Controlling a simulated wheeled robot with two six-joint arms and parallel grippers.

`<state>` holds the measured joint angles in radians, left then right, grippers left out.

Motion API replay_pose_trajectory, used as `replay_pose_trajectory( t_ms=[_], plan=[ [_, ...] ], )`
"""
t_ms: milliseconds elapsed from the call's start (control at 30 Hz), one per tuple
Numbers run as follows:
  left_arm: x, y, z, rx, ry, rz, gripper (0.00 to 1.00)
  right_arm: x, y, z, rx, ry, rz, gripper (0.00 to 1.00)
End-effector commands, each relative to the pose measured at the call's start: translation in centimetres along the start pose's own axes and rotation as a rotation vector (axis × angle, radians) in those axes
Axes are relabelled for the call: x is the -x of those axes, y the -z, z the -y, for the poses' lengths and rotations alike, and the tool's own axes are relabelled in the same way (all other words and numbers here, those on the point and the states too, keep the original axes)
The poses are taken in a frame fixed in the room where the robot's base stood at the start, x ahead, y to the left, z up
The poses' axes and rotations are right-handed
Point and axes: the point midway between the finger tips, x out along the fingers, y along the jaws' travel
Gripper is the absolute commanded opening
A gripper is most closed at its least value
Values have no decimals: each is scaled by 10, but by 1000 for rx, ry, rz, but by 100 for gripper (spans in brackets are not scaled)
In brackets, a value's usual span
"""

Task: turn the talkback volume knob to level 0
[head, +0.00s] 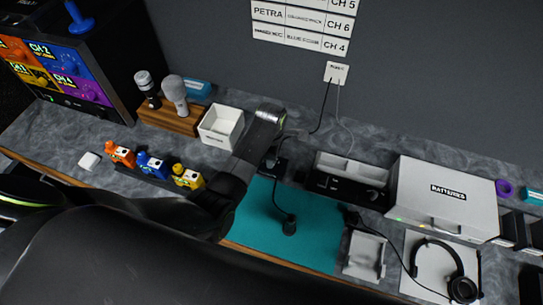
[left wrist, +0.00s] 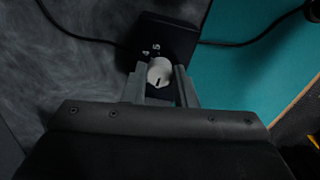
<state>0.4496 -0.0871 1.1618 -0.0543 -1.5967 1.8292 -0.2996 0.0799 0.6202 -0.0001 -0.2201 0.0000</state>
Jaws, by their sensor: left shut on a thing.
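The talkback volume knob (left wrist: 158,72) is a pale grey round knob with a dark mark. It sits on a small black box (left wrist: 172,37), with the printed numbers 4 and 5 showing beside the knob; other numbers are hidden. In the left wrist view, my left gripper (left wrist: 162,84) has one finger on each side of the knob and is shut on it. In the head view, my left gripper (head: 269,160) reaches down to the black box (head: 277,170) at the teal mat's far edge, hiding the knob. My right gripper is not in view.
A white bin (head: 221,127) and a wooden microphone stand (head: 171,119) are left of the arm. A black unit with pale trays (head: 348,182) and a batteries case (head: 447,198) are on the right. A cabled black device (head: 289,226) is on the teal mat (head: 317,232).

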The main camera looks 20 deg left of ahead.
Motion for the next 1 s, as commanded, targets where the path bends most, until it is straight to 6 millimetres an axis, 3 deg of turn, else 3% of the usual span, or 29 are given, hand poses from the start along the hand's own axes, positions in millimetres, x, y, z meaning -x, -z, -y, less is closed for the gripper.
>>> replay_pose_trajectory(
  t_ms=[633,667,800,1000],
  plan=[
    [1,2,-2,49,-4,-5,2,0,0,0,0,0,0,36],
    [1,2,-2,49,-4,-6,29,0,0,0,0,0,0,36],
    [1,2,-1,48,-3,-4,47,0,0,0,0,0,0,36],
    [0,1,0,48,-1,-2,47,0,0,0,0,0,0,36]
  ],
)
